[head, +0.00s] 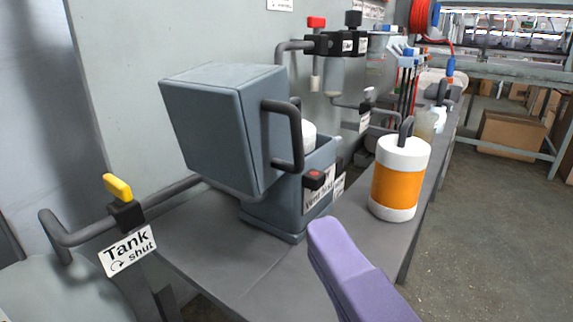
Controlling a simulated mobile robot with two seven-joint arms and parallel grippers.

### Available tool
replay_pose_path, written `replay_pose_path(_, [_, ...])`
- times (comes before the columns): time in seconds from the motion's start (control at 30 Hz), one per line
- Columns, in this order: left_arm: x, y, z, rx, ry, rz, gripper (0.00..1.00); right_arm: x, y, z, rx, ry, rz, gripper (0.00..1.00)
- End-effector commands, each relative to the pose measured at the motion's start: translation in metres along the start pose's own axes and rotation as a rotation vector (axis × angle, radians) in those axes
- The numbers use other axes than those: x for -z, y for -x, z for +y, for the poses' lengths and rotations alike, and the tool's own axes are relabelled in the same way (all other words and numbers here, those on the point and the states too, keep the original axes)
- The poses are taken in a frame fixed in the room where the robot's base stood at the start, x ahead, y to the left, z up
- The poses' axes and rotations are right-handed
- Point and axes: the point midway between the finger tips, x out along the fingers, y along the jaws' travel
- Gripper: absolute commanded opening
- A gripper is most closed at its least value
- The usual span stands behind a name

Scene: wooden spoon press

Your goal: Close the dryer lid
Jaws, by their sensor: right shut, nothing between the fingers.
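The dryer is a blue-grey box on the grey bench. Its lid (222,125) is a large boxy cover that stands raised and tilted over the lower body (275,207). A dark bar handle (298,138) is on the lid's right side. A white round thing (309,134) shows partly in the gap behind the handle; the rest is hidden. My right gripper (325,238), purple, comes in from the bottom right, in front of the bench. It is shut and empty, and looks apart from the lid and handle. My left gripper is not in view.
A white canister with an orange band (398,190) stands right of the dryer. A yellow-handled valve (118,188) with a "Tank shut" sign (128,250) is at left. Pipes run along the wall. Bare bench (200,245) lies in front.

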Motion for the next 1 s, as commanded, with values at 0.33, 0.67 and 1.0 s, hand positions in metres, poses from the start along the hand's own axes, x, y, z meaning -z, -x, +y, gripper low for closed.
replay_pose_path(0.33, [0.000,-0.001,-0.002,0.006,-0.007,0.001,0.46,0.000,-0.048,0.004,-0.014,0.008,-0.001,0.00])
replay_pose_path(0.67, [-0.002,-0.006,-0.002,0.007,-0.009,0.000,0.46,-0.008,-0.108,0.003,-0.010,0.010,0.000,0.00])
replay_pose_path(1.0, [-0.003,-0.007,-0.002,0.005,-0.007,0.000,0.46,-0.028,-0.127,0.003,-0.006,0.006,0.001,0.00])
